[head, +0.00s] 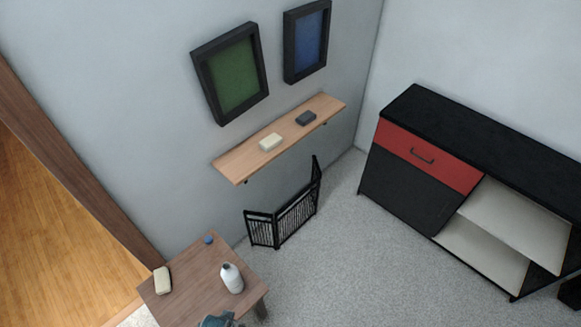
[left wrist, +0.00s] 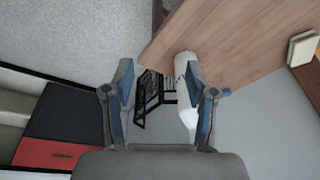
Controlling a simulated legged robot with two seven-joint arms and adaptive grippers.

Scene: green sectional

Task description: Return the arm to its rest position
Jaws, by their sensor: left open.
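My left gripper (left wrist: 159,80) is open, with its two grey-blue fingers spread apart in the left wrist view. Part of it (head: 218,321) shows at the bottom edge of the head view, over the front of the small wooden table (head: 190,297). A white bottle (head: 231,278) with a dark cap stands upright on that table. In the left wrist view the bottle (left wrist: 187,105) appears beside the right-hand finger, partly overlapped by it; I cannot tell the gap. My right gripper is not in view.
A cream block (head: 162,281) and a small blue object (head: 208,240) are on the table. Beyond it are a black folding screen (head: 283,220), a wall shelf (head: 250,157) with two small blocks, and a black and red cabinet (head: 420,155). Grey carpet (head: 345,260) is open between.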

